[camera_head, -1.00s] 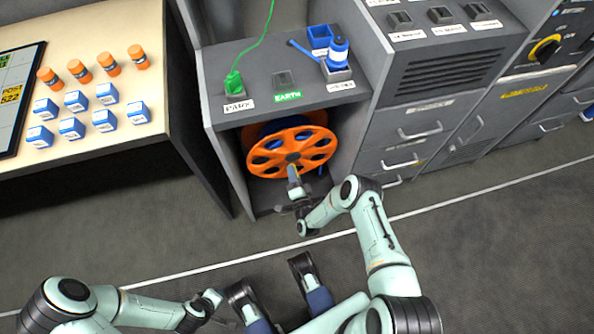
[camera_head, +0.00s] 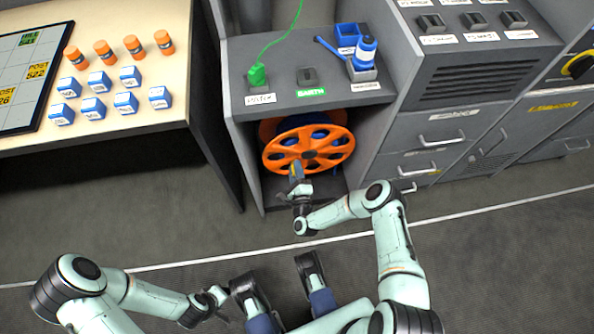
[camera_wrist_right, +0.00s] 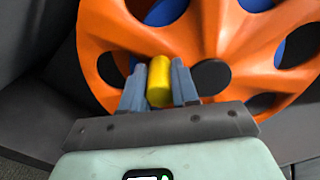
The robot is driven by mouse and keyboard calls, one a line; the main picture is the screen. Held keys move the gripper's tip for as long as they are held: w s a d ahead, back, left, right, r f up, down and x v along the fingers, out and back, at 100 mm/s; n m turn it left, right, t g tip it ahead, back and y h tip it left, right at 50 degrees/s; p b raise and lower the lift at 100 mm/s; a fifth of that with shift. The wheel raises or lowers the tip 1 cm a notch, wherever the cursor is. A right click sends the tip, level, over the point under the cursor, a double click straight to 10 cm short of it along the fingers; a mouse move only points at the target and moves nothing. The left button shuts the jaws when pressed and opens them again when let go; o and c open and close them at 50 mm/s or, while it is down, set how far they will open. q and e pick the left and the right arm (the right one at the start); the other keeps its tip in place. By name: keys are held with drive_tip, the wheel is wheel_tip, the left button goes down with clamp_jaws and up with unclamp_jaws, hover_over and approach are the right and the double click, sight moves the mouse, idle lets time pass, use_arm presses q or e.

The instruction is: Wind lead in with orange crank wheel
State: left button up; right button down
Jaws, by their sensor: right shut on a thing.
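The orange crank wheel (camera_head: 330,148) sits upright in the open bay of the grey cabinet, with blue showing behind it. In the right wrist view the wheel (camera_wrist_right: 215,35) has a yellow handle (camera_wrist_right: 159,82) sticking out. My right gripper (camera_head: 297,170) is at the wheel's lower left rim. In the wrist view its fingers (camera_wrist_right: 159,88) are closed on either side of the yellow handle. My left gripper (camera_head: 215,297) is low in the head view, well away from the wheel; its fingers are too small to judge.
A wooden table (camera_head: 150,122) with orange cylinders and blue blocks stands left. The floor before the cabinet is clear.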

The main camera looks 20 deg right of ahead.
drive_tip(key=shift+a+r+m, duration=0.2)
drive_tip(key=shift+a+m, duration=0.05)
drive_tip(key=shift+m, duration=0.15)
idle(0.3)
drive_tip(key=c, duration=0.8)
unclamp_jaws()
drive_tip(key=shift+r, duration=0.1)
drive_tip(key=shift+c, duration=0.2)
